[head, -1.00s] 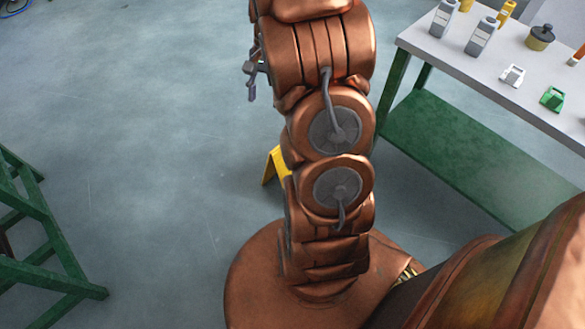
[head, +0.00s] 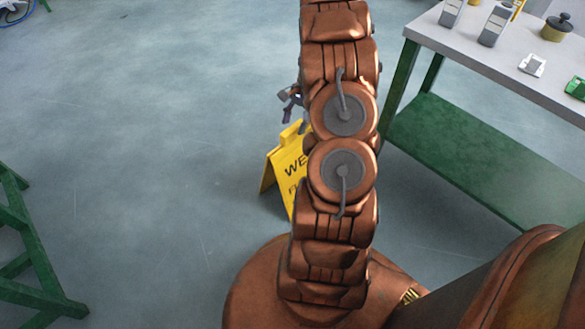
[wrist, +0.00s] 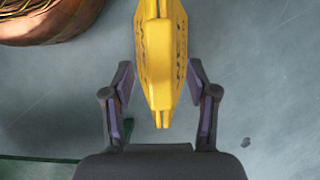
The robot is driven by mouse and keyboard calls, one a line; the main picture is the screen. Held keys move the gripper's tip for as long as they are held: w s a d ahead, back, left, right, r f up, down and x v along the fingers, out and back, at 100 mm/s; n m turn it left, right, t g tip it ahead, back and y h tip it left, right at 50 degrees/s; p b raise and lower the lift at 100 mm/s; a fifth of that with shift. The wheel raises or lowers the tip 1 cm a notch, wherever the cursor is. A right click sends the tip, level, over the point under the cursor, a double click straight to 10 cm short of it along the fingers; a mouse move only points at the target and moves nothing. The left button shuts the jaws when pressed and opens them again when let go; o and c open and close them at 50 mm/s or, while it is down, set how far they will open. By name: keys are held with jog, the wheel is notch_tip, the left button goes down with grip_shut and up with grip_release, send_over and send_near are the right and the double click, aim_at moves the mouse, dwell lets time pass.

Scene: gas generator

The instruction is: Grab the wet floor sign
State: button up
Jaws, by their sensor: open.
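The yellow wet floor sign (head: 287,168) stands on the floor just left of my copper arm, which hides its right part in the head view. In the wrist view the sign (wrist: 160,55) is seen from above, with its narrow top end pointing toward my gripper (wrist: 161,105). My gripper is open, with one finger on each side of the sign's top end and a visible gap on both sides. In the head view my gripper (head: 291,101) is partly hidden behind my arm, close to the sign's top.
A table with a grey top (head: 480,62) and green lower shelf (head: 470,160) stands at the right, with bottles and small items on it. A green frame (head: 35,250) stands at the left edge. The floor between is clear.

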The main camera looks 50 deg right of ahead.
aim_at(291, 137)
jog(key=b+x, duration=0.2)
jog(key=x, duration=0.3)
jog(key=shift+d+f, duration=0.1)
jog(key=shift+f, duration=0.2)
jog(key=shift+f+p, duration=0.2)
jog(key=shift+p, duration=0.15)
dwell(0.5)
jog(key=shift+c, duration=0.2)
grip_shut()
dwell(0.6)
